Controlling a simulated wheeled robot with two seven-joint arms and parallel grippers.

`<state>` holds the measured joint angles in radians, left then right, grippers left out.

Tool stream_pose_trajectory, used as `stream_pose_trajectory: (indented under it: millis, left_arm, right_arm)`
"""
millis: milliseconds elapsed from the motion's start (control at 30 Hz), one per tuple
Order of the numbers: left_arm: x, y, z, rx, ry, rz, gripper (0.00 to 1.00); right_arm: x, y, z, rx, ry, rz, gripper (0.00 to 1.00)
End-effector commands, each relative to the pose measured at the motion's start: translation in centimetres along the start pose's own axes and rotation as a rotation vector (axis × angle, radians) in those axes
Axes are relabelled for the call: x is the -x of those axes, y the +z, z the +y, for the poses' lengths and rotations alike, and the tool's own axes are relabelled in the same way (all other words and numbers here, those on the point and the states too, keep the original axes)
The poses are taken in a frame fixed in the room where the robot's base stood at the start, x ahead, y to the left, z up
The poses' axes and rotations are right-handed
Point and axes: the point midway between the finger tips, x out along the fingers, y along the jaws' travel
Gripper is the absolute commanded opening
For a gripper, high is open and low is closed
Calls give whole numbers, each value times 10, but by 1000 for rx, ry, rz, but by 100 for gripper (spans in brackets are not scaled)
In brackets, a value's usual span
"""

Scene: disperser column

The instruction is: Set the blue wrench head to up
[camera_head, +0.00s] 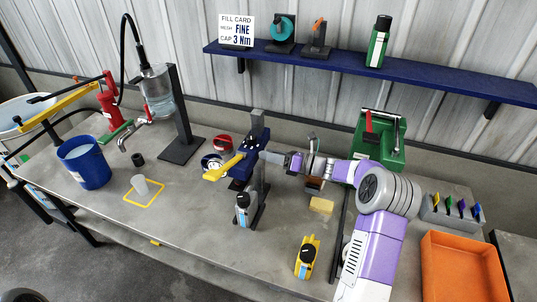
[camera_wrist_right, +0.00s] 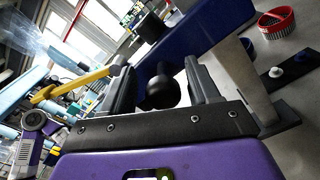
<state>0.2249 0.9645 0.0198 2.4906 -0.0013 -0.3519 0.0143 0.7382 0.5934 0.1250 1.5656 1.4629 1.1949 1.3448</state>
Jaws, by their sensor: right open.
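The blue head (camera_head: 242,168) with a yellow handle (camera_head: 223,168) stands on a dark post at the middle of the bench; I take it as the wrench head. The handle points to the left and slightly down. In the right wrist view the blue body (camera_wrist_right: 210,32) and yellow handle (camera_wrist_right: 75,88) lie beyond the fingers. My right gripper (camera_head: 270,157) is open at the right side of the head. In its wrist view a round black knob (camera_wrist_right: 162,92) sits between the open fingers; I cannot tell whether they touch it. My left gripper is not in view.
A blue bucket (camera_head: 84,164) and red pump (camera_head: 108,104) stand left. A blue-grey bottle (camera_head: 243,209) and yellow device (camera_head: 307,257) stand in front. A green box (camera_head: 380,150) is behind my right arm. An orange tray (camera_head: 462,266) lies right. A blue shelf (camera_head: 440,84) runs above.

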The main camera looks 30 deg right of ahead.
Motion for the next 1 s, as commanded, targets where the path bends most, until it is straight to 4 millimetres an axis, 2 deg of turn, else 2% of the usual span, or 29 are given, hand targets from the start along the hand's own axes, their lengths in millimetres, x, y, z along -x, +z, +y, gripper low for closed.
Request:
stream_pose_trajectory:
  millis: [200, 400, 1000]
  left_arm:
    - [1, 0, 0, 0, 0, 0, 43]
    - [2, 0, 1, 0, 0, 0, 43]
    - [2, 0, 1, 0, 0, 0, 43]
  right_arm:
    - [39, 1, 0, 1, -4, -1, 61]
    - [62, 1, 0, 2, -1, -1, 61]
    - [66, 1, 0, 1, 1, -1, 61]
